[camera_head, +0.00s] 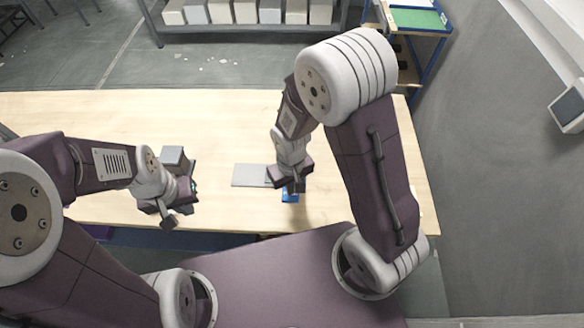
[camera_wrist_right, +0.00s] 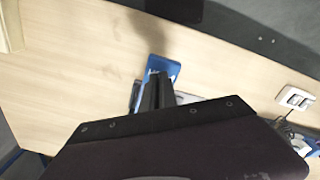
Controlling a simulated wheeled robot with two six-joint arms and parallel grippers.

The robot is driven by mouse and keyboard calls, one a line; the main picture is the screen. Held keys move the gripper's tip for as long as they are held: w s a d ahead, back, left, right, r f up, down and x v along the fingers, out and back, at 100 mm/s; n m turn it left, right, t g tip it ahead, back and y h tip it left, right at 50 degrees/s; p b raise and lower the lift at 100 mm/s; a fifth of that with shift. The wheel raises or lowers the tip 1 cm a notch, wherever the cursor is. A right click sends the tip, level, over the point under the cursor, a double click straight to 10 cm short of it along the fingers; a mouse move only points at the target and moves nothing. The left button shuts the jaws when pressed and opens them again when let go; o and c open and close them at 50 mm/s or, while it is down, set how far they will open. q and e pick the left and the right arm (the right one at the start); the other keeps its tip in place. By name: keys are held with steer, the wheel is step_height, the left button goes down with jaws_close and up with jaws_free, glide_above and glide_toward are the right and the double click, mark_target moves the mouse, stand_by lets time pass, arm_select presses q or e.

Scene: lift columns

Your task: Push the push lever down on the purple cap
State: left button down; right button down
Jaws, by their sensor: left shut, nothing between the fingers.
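My right gripper (camera_head: 293,187) points down just above a small blue object (camera_head: 290,197) near the table's front edge. In the right wrist view, the dark fingers (camera_wrist_right: 157,92) are close together and overlap the blue object (camera_wrist_right: 160,64), hiding part of it. Whether they touch it or hold anything cannot be told. My left gripper (camera_head: 168,220) is shut and empty at the table's front left. A bit of blue shows beside it, mostly hidden by the wrist. I cannot make out a purple cap or a push lever in either view.
A flat grey plate (camera_head: 252,175) lies on the wooden table (camera_head: 225,125), left of my right gripper. The right wrist view shows a white double-square fitting (camera_wrist_right: 295,98) at the right. The table's back is clear. A shelf with several boxes (camera_head: 245,12) stands behind.

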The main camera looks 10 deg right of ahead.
steer(key=shift+w+f, duration=0.15)
steer(key=shift+f, duration=0.3)
stand_by(0.4)
step_height(320, 180, up, 3)
steer(key=shift+w+f+p, duration=0.1)
steer(key=shift+f+p, duration=0.05)
steer(key=shift+p, duration=1)
step_height(320, 180, up, 5)
steer(key=p, duration=0.5)
